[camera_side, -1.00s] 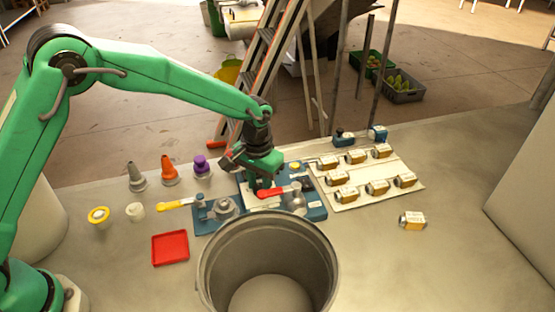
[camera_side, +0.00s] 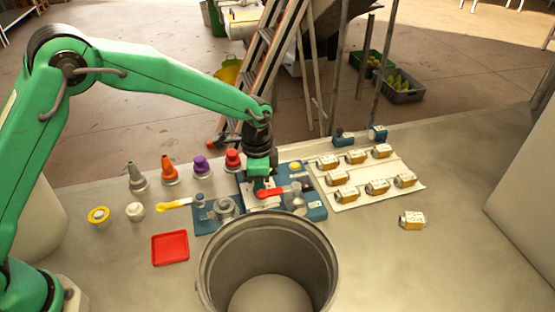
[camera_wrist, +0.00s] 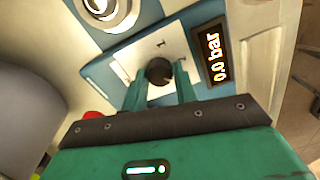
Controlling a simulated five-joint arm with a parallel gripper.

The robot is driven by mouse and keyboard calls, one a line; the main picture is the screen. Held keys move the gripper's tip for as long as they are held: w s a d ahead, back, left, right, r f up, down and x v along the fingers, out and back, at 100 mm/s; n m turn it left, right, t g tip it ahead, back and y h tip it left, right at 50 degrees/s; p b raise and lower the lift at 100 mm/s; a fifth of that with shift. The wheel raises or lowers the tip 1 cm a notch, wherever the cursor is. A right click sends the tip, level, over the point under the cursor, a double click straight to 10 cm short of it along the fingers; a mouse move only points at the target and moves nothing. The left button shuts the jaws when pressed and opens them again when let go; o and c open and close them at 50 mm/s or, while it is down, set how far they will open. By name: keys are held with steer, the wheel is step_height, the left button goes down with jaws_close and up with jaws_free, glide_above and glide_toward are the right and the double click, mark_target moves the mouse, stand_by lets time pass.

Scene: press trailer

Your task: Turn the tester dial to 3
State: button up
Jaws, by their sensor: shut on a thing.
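The tester is a blue unit (camera_side: 316,212) with a red lever (camera_side: 271,192), partly behind the grey bucket in the side view. In the wrist view its dial (camera_wrist: 159,70) is a small dark round knob on a white plate (camera_wrist: 128,60). Small marks stand around the dial, too small to read surely. A display (camera_wrist: 212,52) beside it reads 0.0 bar. My gripper (camera_wrist: 160,78) has one finger on each side of the dial and is shut on it. In the side view my gripper (camera_side: 260,180) points down at the tester's back left part and hides the dial.
A large grey bucket (camera_side: 208,262) stands in front of the tester. A yellow-handled unit (camera_side: 205,222) is on the left, with several coloured cones (camera_side: 170,172) behind. A red tray (camera_side: 170,247) lies front left. A tray of labelled parts (camera_side: 350,203) is on the right.

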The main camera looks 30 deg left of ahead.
steer(key=shift+r+m, duration=0.1)
steer(key=shift+m, duration=1.6)
steer(key=o, duration=1)
steer(key=shift+c, duration=0.2)
steer(key=shift+r, duration=0.1)
steer(key=shift+r, duration=3.8)
